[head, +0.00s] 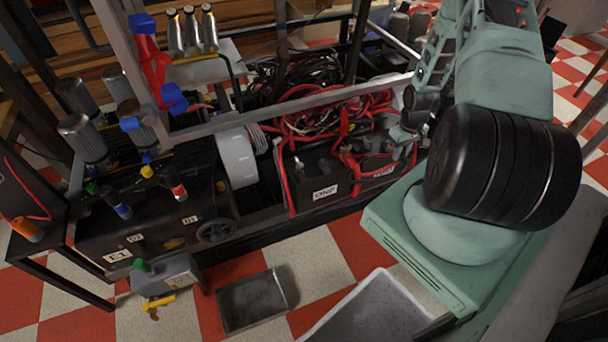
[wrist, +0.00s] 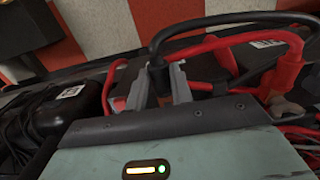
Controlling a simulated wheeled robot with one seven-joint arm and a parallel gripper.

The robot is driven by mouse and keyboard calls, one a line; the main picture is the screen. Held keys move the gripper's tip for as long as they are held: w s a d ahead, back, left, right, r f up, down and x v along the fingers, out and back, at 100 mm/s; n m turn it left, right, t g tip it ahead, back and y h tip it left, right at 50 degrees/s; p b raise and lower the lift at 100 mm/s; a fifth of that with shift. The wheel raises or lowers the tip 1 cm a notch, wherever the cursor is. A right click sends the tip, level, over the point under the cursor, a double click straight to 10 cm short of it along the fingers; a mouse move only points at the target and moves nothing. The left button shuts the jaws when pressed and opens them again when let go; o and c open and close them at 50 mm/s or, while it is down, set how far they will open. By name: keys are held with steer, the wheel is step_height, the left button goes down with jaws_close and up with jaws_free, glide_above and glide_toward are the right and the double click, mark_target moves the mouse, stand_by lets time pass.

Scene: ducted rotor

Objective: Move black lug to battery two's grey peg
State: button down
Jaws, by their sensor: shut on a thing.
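My gripper (head: 408,128) is above the right-hand battery (head: 378,168) in the head view. In the wrist view my gripper's fingers (wrist: 160,88) are closed around the black lug (wrist: 157,78), at the end of a thick black cable that arches up and to the right. The lug is largely hidden between the fingers. The left battery (head: 312,178) is labelled ONE. The right one has a white label too small to read. I cannot make out battery two's grey peg with certainty. I cannot tell whether the lug touches anything beneath.
Red cables (head: 318,118) tangle behind the batteries. In the wrist view a red cable (wrist: 225,40) with a red boot (wrist: 285,68) lies close right of the fingers. A metal rail (head: 320,95) runs behind. A grey tray (head: 252,300) is on the floor in front.

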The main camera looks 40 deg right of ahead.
steer(key=shift+w+d, duration=0.2)
steer(key=shift+w, duration=0.5)
steer(key=shift+w+d, duration=0.2)
steer(key=shift+w, duration=0.45)
stand_by(0.5)
steer(key=c, duration=1.1)
jaws_free()
steer(key=shift+c, duration=0.2)
step_height(320, 180, up, 17)
steer(key=p, duration=0.3)
steer(key=shift+w+r, duration=0.15)
steer(key=shift+r, duration=0.05)
